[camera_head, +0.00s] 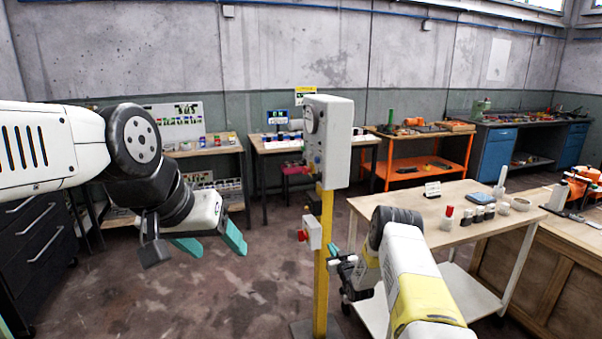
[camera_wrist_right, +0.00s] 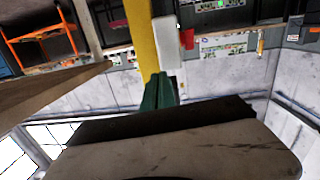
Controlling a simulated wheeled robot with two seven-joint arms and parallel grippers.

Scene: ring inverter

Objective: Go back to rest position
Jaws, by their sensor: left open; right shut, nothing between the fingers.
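My left gripper (camera_head: 212,243) is on the left in the head view, in the air with its green fingers apart and nothing between them. My right gripper (camera_head: 334,252) is near the yellow post, low and beside the table, with its green fingers together. In the right wrist view the shut green fingers (camera_wrist_right: 160,90) point toward the yellow post (camera_wrist_right: 143,40). I cannot tell whether they touch it. The post (camera_head: 324,262) carries a grey control box (camera_head: 331,140) on top and a small white box with a red button (camera_head: 312,231) lower down.
A light wooden table (camera_head: 440,209) with small items stands to the right of the post. An orange cart (camera_head: 416,165), a blue cabinet bench (camera_head: 497,150) and workbenches line the back. Dark drawers (camera_head: 38,245) stand at the left. Floor between drawers and post is open.

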